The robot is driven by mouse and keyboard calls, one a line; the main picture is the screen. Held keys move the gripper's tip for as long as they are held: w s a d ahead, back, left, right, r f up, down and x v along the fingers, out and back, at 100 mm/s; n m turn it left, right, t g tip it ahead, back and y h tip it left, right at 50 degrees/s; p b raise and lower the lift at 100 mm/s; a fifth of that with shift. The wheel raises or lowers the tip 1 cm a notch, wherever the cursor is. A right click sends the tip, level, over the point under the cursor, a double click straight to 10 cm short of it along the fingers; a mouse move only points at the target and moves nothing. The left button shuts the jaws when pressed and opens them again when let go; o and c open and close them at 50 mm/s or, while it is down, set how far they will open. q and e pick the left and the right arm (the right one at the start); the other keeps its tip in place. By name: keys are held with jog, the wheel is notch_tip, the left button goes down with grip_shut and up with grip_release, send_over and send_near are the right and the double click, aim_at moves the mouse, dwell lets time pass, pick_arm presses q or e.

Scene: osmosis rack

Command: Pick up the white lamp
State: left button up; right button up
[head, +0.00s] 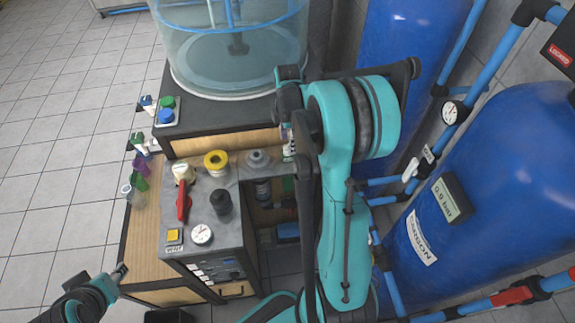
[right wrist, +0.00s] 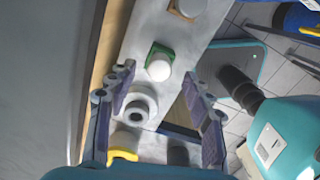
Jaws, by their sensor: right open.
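The white lamp (right wrist: 158,67), a white dome on a square green base, stands on the grey panel top in the right wrist view. In the head view my right arm mostly hides that spot. My right gripper (right wrist: 162,79) is open, its two fingers apart, with the lamp showing between and just beyond the fingertips. Nothing is held, and I cannot tell the height gap. My left gripper (head: 119,272) is at the lower left of the head view, far from the lamp; its jaws are too small to read.
A grey ringed knob (right wrist: 139,103) sits close by the lamp, between the fingers. A yellow-ringed knob (head: 216,163), a black knob (head: 221,203) and a red lever (head: 183,202) stand on the same panel. A clear tank (head: 235,55) rises behind; blue tanks (head: 500,190) stand right.

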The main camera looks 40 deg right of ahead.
notch_tip(320, 180, down, 2)
jog(key=shift+f, duration=0.1)
jog(key=shift+c, duration=0.2)
jog(key=c, duration=0.9)
notch_tip(320, 180, up, 28)
jog(key=p, duration=0.5)
